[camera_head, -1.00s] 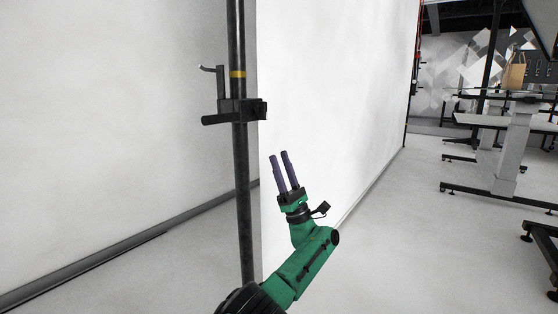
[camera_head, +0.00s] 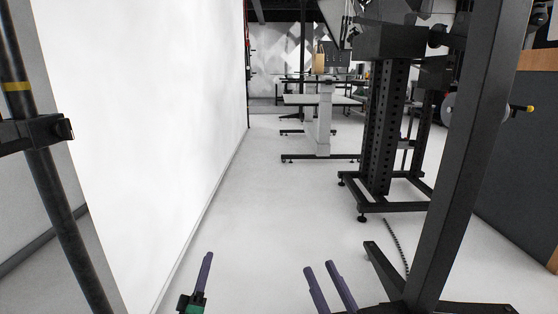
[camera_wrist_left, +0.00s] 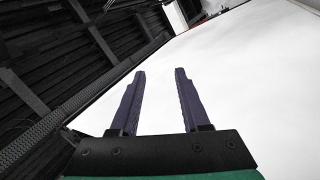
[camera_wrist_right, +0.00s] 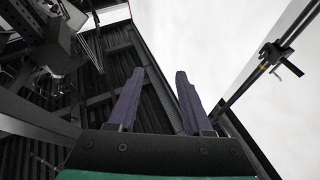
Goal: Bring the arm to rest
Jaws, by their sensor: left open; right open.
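My left gripper (camera_head: 206,256) is at the bottom of the head view, left of centre, with one dark purple finger and a bit of green wrist showing. In the left wrist view (camera_wrist_left: 160,72) its two fingers stand apart with nothing between them. My right gripper (camera_head: 319,266) is to its right at the bottom edge of the head view, its two fingers pointing up. In the right wrist view (camera_wrist_right: 162,72) its fingers are also apart and empty. Most of both arms lies outside the head view.
A white wall panel (camera_head: 160,120) and a black pole with a clamp (camera_head: 36,132) stand on the left. A dark metal frame (camera_head: 470,160) stands close on the right, behind it a perforated black stand (camera_head: 384,130). White tables (camera_head: 323,120) are farther back. Clear floor (camera_head: 260,200) runs between.

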